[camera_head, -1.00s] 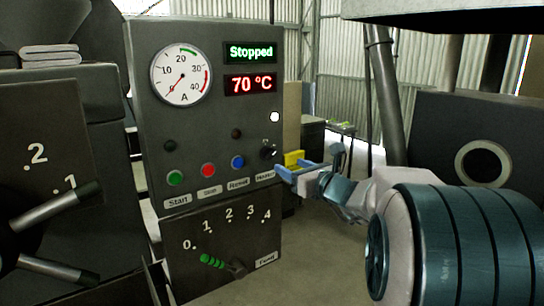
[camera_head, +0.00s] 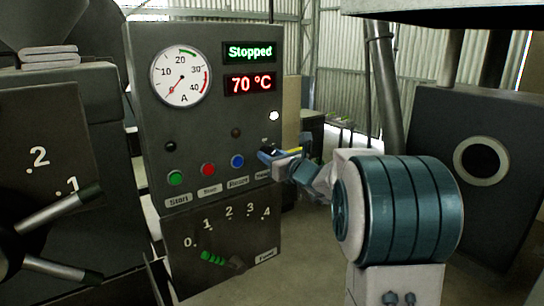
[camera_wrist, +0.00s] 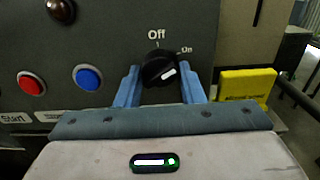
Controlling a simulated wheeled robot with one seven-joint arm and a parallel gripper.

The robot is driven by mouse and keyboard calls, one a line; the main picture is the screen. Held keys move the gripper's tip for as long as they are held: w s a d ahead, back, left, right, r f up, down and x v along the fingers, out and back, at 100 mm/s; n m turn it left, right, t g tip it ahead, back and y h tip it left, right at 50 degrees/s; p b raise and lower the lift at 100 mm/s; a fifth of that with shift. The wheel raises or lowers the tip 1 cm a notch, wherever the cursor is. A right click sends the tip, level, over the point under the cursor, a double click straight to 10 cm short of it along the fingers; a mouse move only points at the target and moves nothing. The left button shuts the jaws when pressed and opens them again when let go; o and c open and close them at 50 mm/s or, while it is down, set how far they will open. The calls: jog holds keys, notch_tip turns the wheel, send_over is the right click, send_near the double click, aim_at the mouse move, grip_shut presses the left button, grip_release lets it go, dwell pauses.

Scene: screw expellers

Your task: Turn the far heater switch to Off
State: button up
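The heater switch (camera_wrist: 158,70) is a round black knob with a white pointer mark, on the dark control panel. In the wrist view, "Off" is printed above it and "On" to its upper right; the white mark sits at the knob's lower right. My gripper (camera_wrist: 160,88) has its two blue fingers apart, one on each side of the knob; I cannot tell whether they touch it. In the head view, my gripper (camera_head: 276,153) is at the panel's right edge and mostly hides the switch.
Blue (camera_wrist: 88,77) and red (camera_wrist: 32,83) buttons sit left of the switch. A yellow block (camera_wrist: 247,86) is right of my gripper. The feed lever (camera_head: 235,262) is below on the lower panel. The display (camera_head: 250,84) reads 70 °C.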

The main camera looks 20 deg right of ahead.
jog(key=c, duration=0.3)
jog(key=shift+f+b, duration=0.2)
jog(key=shift+b, duration=0.4)
jog(key=n+b, duration=0.8)
jog(key=b, duration=0.6)
jog(key=shift+f+n, duration=0.1)
jog(key=shift+n, duration=0.3)
jog(key=n+b, duration=0.3)
jog(key=shift+d+r+b, duration=0.1)
jog(key=shift+r+b, duration=0.1)
jog(key=shift+b, duration=0.1)
jog(key=shift+r, duration=0.1)
